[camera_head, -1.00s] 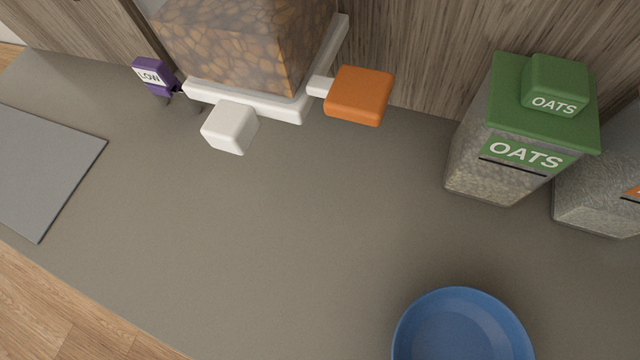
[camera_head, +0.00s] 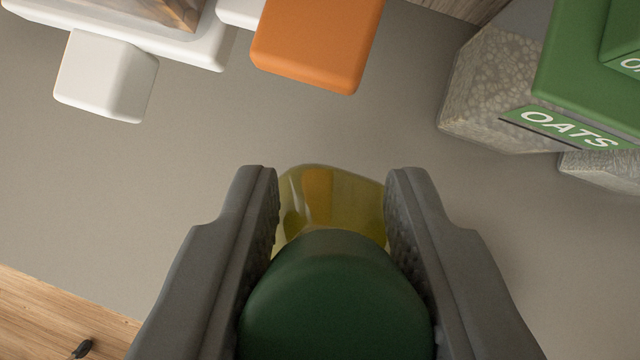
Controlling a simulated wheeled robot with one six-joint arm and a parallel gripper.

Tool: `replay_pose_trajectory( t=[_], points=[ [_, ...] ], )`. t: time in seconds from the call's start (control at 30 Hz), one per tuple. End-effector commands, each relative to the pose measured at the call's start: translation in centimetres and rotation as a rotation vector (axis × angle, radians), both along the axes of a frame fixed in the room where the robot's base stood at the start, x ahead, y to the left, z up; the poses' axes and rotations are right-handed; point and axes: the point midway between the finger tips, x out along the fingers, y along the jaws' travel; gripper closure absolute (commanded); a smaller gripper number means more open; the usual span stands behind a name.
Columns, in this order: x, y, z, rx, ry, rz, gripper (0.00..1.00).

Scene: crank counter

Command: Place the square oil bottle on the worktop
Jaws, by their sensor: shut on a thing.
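The square oil bottle (camera_head: 333,205) shows at the lower middle of the camera view, with yellow-green see-through walls and a dark green cap (camera_head: 335,300) toward me. My gripper (camera_head: 332,190) is shut on it, one dark finger on each side. The grey worktop (camera_head: 200,190) lies beyond and around the bottle. The bottle's base is hidden, so I cannot tell whether it touches the worktop.
An orange block (camera_head: 315,45) and a white block (camera_head: 106,76) jut from a white-based fixture at the top left. An oats container (camera_head: 490,85) with a green lid stands at the upper right. Wooden floor (camera_head: 60,310) shows past the worktop's edge at the lower left.

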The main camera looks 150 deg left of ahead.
Motion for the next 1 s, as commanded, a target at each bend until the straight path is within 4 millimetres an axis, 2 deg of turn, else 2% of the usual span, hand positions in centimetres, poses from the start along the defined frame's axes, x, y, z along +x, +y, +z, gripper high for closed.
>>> replay_pose_trajectory(
  t=[0.27,0.53,0.9,0.93,1.0],
  points=[
    [0.0,0.0,-1.8,0.0,-0.001,0.0,1.0],
    [0.0,0.0,-5.0,0.0,0.0,0.0,1.0],
    [0.0,0.0,-5.4,0.0,-0.001,0.0,1.0],
    [0.0,0.0,-5.5,0.0,0.0,0.0,0.69],
    [0.0,0.0,-5.5,0.0,0.0,0.0,0.55]
  ],
)
